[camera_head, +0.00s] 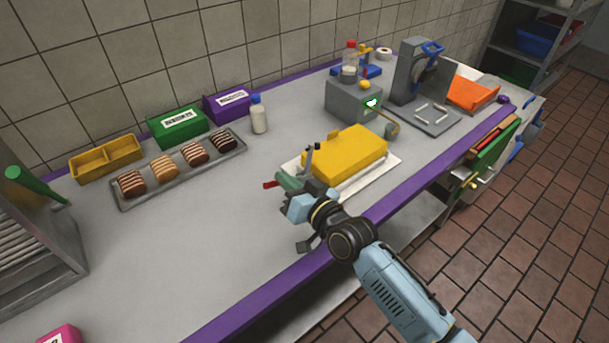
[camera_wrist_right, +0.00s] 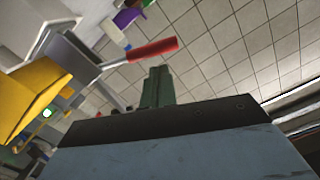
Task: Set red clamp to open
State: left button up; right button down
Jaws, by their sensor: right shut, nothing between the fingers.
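The red clamp's handle (camera_head: 270,184) shows as a small red tip just left of my right gripper in the head view. In the right wrist view the red handle (camera_wrist_right: 154,51) sits on a grey metal bar, just beyond the fingertips. My right gripper (camera_head: 285,180) has green fingers and is shut and empty; its fingers (camera_wrist_right: 157,86) also show in the wrist view. I cannot tell whether they touch the handle. A yellow block (camera_head: 345,156) lies on a white board (camera_head: 390,168) behind the gripper. The rest of the clamp is largely hidden. My left gripper is out of view.
A tray (camera_head: 122,206) of several chocolate-topped pieces stands behind left, near a yellow bin (camera_head: 88,166), green box (camera_head: 178,132) and purple box (camera_head: 228,106). A grey machine (camera_head: 350,104) stands behind the yellow block.

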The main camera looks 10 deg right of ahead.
jog(key=shift+f, duration=0.1)
dwell(0.5)
jog(key=s+d+r+p, duration=0.3)
jog(key=s+d, duration=0.3)
jog(key=s, duration=0.3)
jog(key=shift+d+r, duration=0.2)
jog(key=shift+r, duration=0.35)
